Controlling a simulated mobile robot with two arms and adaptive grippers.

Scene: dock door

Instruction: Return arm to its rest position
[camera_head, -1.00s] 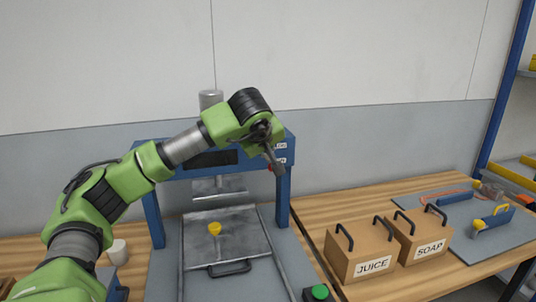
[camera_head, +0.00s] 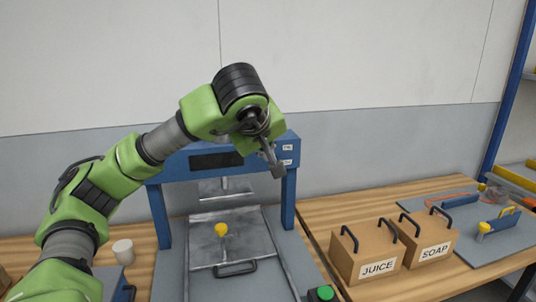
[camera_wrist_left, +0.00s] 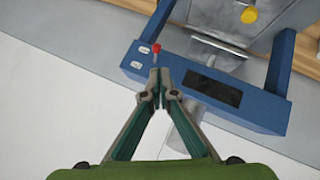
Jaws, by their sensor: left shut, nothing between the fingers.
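My left arm comes in from the left in the head view and is raised in front of the blue press. My left gripper (camera_head: 275,165) hangs at its end, in front of the press's upper right part. In the left wrist view my left gripper (camera_wrist_left: 159,75) is shut, with nothing between its fingertips. The blue press (camera_head: 288,195) also shows in the left wrist view (camera_wrist_left: 265,108), with a red-tipped switch (camera_wrist_left: 156,48) just beyond the fingertips. My right gripper is not in view.
A yellow knob (camera_head: 221,230) stands on the press's grey tray (camera_head: 255,238). Boxes labelled JUICE (camera_head: 355,258) and SOAP (camera_head: 440,238) are on the wooden bench to the right. A white cup (camera_head: 123,252) is at left, a green button (camera_head: 325,292) in front.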

